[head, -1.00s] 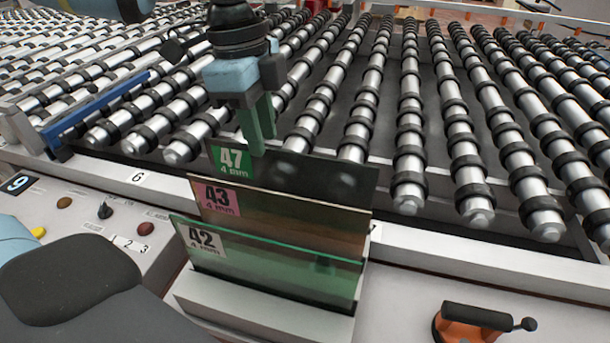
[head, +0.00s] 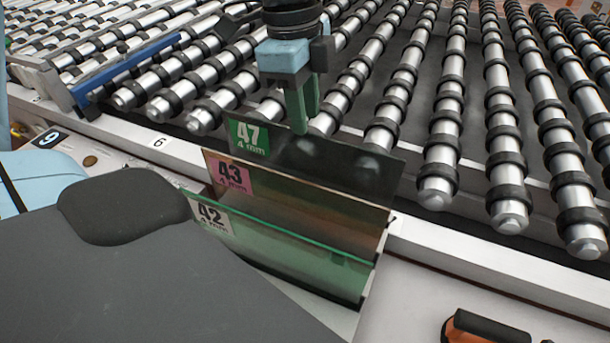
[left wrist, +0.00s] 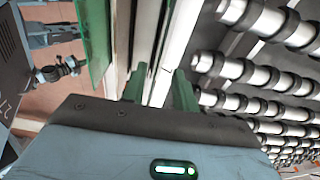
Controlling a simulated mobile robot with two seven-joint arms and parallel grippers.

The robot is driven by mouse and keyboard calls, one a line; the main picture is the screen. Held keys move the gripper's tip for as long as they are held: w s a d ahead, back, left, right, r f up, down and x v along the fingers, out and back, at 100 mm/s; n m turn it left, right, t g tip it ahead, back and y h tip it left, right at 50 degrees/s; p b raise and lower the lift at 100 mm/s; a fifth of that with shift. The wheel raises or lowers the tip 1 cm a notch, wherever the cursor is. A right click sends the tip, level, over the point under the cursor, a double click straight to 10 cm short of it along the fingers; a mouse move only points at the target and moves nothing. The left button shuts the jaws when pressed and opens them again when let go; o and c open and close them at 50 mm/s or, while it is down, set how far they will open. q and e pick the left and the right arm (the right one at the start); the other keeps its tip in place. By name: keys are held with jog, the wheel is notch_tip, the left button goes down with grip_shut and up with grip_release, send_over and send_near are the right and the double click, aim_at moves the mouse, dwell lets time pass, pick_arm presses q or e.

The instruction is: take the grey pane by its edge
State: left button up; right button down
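The grey pane (head: 340,165), with a green label 47, stands upright at the back of a short row of panes. In front of it are a bronze pane (head: 300,203) with a pink label 43 and a green pane (head: 290,252) with a white label 42. My left gripper (head: 303,108) points down at the grey pane's top edge, near its middle. Its green fingers are apart in the left wrist view (left wrist: 159,88). I cannot tell whether they touch the pane or straddle its edge. My right gripper is not in view.
A bed of black-ringed rollers (head: 450,120) lies just behind the panes. A blue bar (head: 125,70) is at the left. An orange and black handled tool (head: 485,328) lies at the lower right. My own grey arm link covers the lower left.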

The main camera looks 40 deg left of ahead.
pick_arm(q)
notch_tip(320, 180, down, 5)
jog(key=shift+s+d+r, duration=0.1)
jog(key=shift+s+d, duration=0.05)
grip_shut()
dwell(1.5)
